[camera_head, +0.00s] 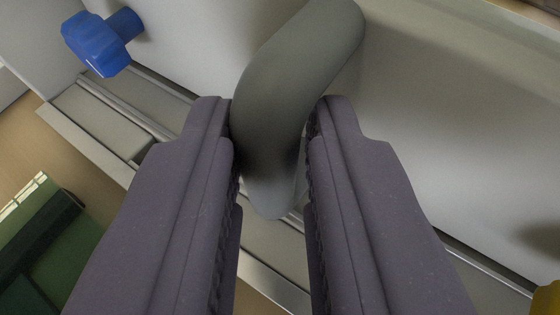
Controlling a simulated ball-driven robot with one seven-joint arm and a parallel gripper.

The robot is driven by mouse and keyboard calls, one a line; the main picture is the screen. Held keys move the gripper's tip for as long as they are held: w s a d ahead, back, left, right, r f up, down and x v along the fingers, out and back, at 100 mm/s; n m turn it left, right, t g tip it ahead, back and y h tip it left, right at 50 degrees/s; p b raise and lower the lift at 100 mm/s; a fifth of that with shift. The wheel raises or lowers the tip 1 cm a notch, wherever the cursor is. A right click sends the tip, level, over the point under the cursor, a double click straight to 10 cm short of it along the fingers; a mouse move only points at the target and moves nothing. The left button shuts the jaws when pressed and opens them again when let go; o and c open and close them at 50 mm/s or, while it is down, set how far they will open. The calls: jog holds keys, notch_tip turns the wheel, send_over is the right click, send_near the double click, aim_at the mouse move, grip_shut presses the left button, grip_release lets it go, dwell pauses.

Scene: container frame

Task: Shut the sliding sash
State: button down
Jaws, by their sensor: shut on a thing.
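A thick grey curved handle (290,75) stands out from a pale panel (440,130), which looks like the sliding sash. My gripper (272,130) has its two dark purple-grey fingers on either side of the handle and is shut on it. The lower end of the handle shows between the fingers. A metal rail or track (95,125) runs diagonally along the panel's lower edge, from upper left to lower right. My fingers hide its middle part. How far the sash stands open cannot be told from this view.
A blue knob (102,42) sticks out at the upper left, close to the rail. A green object (40,240) lies on a brown surface at the lower left. A yellow thing (547,299) is cut off at the lower right corner.

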jog(key=shift+w+a+r, duration=0.2)
jog(key=shift+a+r, duration=0.05)
jog(key=shift+r, duration=0.15)
jog(key=c, duration=1)
grip_release()
jog(key=shift+w+a, duration=0.1)
jog(key=shift+a, duration=0.05)
jog(key=shift+c, duration=0.2)
jog(key=shift+s+r, duration=0.15)
jog(key=shift+s, duration=0.15)
jog(key=p+v, duration=0.2)
jog(key=v, duration=0.5)
jog(key=shift+s+f, duration=0.2)
jog(key=shift+f, duration=0.1)
